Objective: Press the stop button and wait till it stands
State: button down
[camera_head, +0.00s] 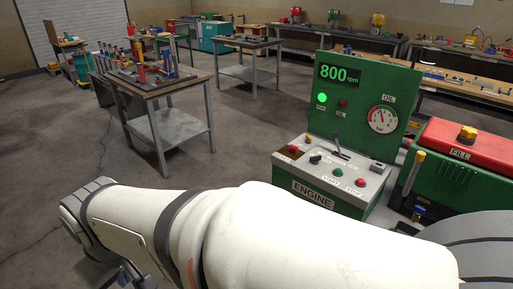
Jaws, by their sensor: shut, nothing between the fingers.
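The red stop button (361,182) sits at the front right of the grey top of the green engine panel (333,202). The green start button (338,172) is to its left. The rpm display (340,75) reads 800 in green. A green lamp (322,98) below it is lit, and a dark red lamp (343,103) beside it looks unlit. The oil gauge (382,119) is at the right of the upright board. My white arm crosses the foreground in front of the panel. My gripper's fingers do not show, and nothing visible touches the stop button.
The panel top also carries a lever (341,147), a black knob (315,159) and a red control (293,150). A green machine with a red lid (466,142) stands close at the right. Workbenches stand behind; the floor (240,150) left of the panel is clear.

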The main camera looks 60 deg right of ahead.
aim_at(360, 181)
jog(key=z, duration=3.3)
jog(key=i, duration=1)
